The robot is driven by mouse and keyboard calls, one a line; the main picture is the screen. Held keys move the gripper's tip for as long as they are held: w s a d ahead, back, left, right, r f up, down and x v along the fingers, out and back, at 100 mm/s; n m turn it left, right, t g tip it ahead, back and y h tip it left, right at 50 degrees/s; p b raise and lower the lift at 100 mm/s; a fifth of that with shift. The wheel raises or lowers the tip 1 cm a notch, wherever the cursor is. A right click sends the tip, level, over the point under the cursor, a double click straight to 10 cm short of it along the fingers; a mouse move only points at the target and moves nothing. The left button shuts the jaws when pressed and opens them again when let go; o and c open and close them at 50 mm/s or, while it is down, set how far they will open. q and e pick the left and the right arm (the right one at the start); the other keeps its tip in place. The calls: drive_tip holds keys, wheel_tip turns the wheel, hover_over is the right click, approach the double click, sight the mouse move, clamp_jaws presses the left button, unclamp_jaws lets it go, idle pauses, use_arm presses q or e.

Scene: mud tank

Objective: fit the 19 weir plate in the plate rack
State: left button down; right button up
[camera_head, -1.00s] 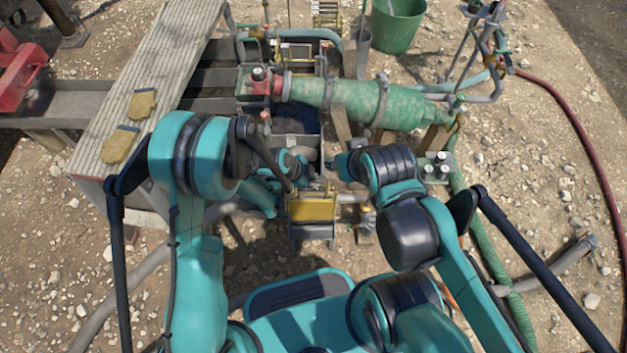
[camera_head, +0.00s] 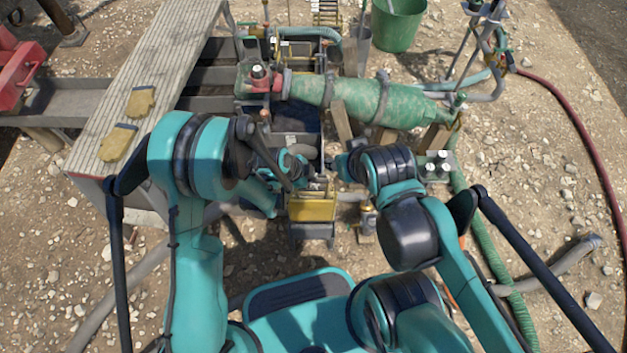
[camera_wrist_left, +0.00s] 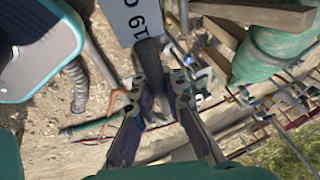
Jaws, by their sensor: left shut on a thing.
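The 19 weir plate (camera_wrist_left: 136,18) shows at the top of the left wrist view as a white face with dark digits, turned nearly upside down; its upper part is cut off by the frame. My left gripper (camera_wrist_left: 160,84) is shut on the plate's dark narrow end. In the head view my left gripper (camera_head: 298,170) is small and partly hidden by its own arm, over the near end of the tank. My right gripper (camera_head: 338,167) is mostly hidden by its arm, and its jaws cannot be made out. I cannot clearly pick out the plate rack.
A yellow box-like fixture (camera_head: 312,208) stands just in front of the grippers. A green tapered cylinder (camera_head: 355,102) lies behind my right arm. A plank walkway (camera_head: 160,65) with gloves (camera_head: 118,142) is at left. Hoses (camera_head: 497,240) cross the gravel at right.

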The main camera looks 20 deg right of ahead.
use_arm(q)
drive_tip(key=c, duration=1.5)
unclamp_jaws()
drive_tip(key=v, duration=1.2)
drive_tip(key=shift+s, duration=0.1)
